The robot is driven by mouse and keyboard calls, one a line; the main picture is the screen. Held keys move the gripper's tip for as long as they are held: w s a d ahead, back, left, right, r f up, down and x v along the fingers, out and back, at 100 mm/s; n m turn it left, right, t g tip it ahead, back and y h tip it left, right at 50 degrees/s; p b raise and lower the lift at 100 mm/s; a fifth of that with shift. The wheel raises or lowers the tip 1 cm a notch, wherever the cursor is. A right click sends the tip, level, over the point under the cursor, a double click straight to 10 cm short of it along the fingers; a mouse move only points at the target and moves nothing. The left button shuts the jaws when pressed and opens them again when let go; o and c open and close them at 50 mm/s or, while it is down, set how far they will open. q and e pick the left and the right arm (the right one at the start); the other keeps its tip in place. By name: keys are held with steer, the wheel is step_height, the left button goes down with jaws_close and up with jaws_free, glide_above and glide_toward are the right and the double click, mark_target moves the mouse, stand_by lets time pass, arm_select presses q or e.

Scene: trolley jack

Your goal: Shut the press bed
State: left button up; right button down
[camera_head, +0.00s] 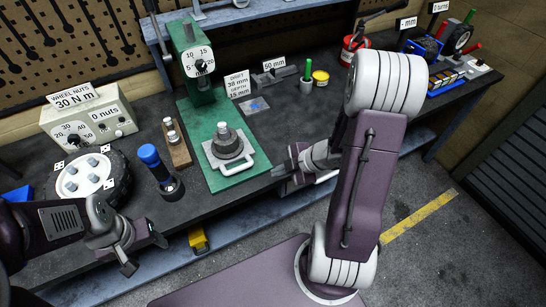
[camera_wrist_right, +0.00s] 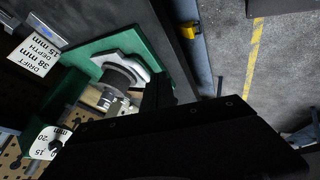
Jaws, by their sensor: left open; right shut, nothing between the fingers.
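The green press (camera_head: 198,62) stands on the workbench, with a dial on its head. Its pale bed plate (camera_head: 212,158) lies on the green base (camera_head: 235,183) and carries a grey round part (camera_head: 228,145) with a light pin on top. A white loop handle (camera_head: 238,167) is at the bed's front edge. The bed plate also shows in the right wrist view (camera_wrist_right: 112,60). My right gripper (camera_head: 280,174) is shut and empty, just right of the base and apart from the handle. My left gripper (camera_head: 146,254) is open and empty, at the bench's front left.
Left of the press are a small wooden block with nuts (camera_head: 177,142), a blue-topped tool (camera_head: 150,160), a wheel (camera_head: 112,180) and a torque box (camera_head: 90,122).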

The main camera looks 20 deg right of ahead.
steer(key=b+x, duration=0.1)
steer(key=x, duration=0.2)
steer(key=b+x, duration=0.1)
steer(key=x, duration=0.2)
steer(key=b+x, duration=0.2)
steer(key=x, duration=0.2)
steer(key=shift+s+a, duration=0.25)
steer(key=shift+a, duration=0.05)
steer(key=w+p, duration=0.2)
steer(key=shift+w+a+r, duration=0.15)
steer(key=shift+w+r, duration=0.2)
steer(key=shift+r, duration=0.05)
steer(key=shift+w, duration=0.75)
